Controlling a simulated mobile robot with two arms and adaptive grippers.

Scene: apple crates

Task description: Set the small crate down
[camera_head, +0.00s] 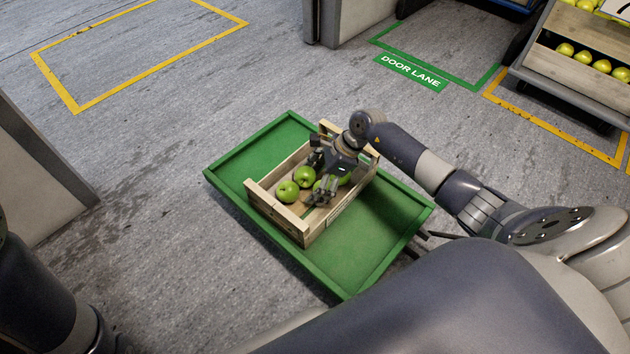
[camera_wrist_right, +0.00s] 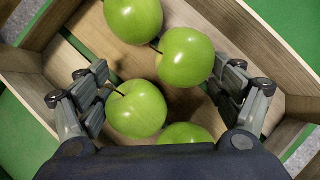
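The small crate (camera_head: 277,212) is a pale wooden box with several green apples (camera_head: 288,192) in it. It sits on a green tray-like top (camera_head: 365,250) with a raised rim, near its middle. My right gripper (camera_head: 319,176) reaches down into the crate from above. In the right wrist view its two fingers (camera_wrist_right: 167,80) are spread wide, with green apples (camera_wrist_right: 137,109) between and below them. I cannot tell whether a finger touches an apple. The gripper does not hold the crate's walls. My left gripper is out of view.
A cart (camera_head: 560,80) with crates of yellow-green apples stands at the upper right. A green floor marking reads DOOR LANE (camera_head: 408,72). A yellow floor outline (camera_head: 135,55) at the upper left is empty. A grey panel (camera_head: 35,165) stands at the left.

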